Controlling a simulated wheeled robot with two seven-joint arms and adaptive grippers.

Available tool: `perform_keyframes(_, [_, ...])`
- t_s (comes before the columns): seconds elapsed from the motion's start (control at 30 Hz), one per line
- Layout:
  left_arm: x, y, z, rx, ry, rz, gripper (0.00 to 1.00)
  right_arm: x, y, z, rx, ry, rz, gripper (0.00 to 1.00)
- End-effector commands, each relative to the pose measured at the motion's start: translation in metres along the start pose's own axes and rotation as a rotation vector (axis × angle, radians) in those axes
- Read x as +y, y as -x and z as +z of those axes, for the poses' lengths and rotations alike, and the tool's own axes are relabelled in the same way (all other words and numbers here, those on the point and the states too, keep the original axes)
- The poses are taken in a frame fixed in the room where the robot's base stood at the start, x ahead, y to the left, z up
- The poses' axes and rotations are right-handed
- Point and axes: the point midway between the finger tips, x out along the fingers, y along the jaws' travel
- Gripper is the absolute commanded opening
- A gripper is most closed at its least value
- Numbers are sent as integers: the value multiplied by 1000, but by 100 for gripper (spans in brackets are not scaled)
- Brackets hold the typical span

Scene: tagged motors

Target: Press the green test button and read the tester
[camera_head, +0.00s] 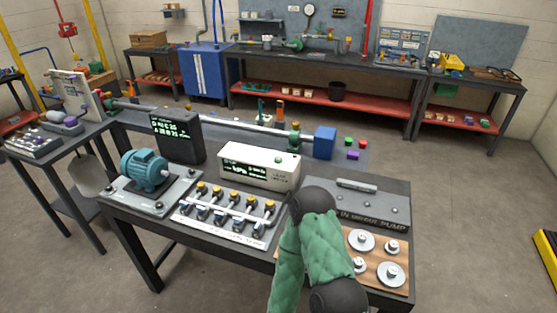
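A white box-shaped tester (258,167) stands at the middle of the near table, with a dark display (244,169) on its front showing green characters too small to read for sure. A small green spot (279,161) on the tester's upper right, perhaps the green button, is too small to tell if it is pressed. A black box (179,137) with a lit readout stands behind to the left. One of my arms, in a green padded sleeve, rises from the bottom just right of the tester. No fingers show on it. My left gripper is not in view.
A teal motor (144,170) sits on a grey plate at the table's left. A rack of several yellow-topped parts (232,207) lies before the tester. A grey pump panel (357,204) and a wooden board (378,289) with metal discs fill the right side.

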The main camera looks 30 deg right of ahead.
Motion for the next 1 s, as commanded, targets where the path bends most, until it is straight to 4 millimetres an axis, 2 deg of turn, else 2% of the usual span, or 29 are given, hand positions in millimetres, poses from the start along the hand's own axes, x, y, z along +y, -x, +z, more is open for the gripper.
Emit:
perform_keyframes(0.03, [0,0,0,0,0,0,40,0,0,0,0,0,0,20])
perform_keyframes(0.1, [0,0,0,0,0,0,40,0,0,0,0,0,0,1])
perform_keyframes(1.0, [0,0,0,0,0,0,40,0,0,0,0,0,0,0])
